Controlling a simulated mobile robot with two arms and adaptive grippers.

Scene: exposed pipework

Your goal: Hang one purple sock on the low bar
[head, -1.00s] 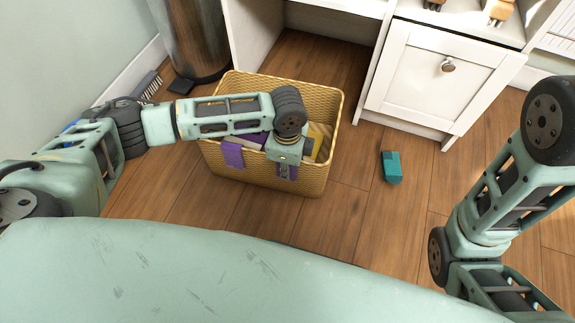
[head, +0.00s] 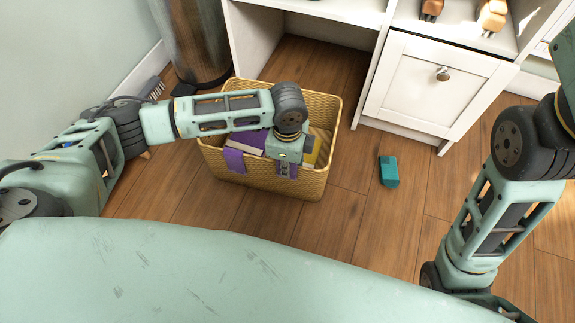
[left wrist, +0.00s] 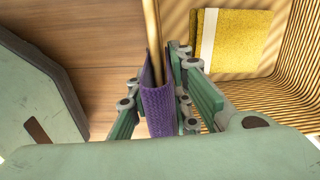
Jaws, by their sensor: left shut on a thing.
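A purple sock (head: 288,170) hangs over the near rim of the yellow wicker basket (head: 316,186), below my left gripper (head: 285,170). In the left wrist view the sock (left wrist: 158,108) is folded over the rim (left wrist: 152,40), between the fingers of my left gripper (left wrist: 160,112). These fingers are shut on it from both sides. A second purple cloth (head: 235,160), which looks like another sock, hangs over the same rim further left. My right gripper is out of view; only its arm shows at the right. No low bar can be made out.
Inside the basket lies a yellow cloth with a white band (left wrist: 232,40), beside a pale book-like thing (head: 246,143). A white cabinet (head: 432,82) and a metal bin (head: 194,40) stand behind.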

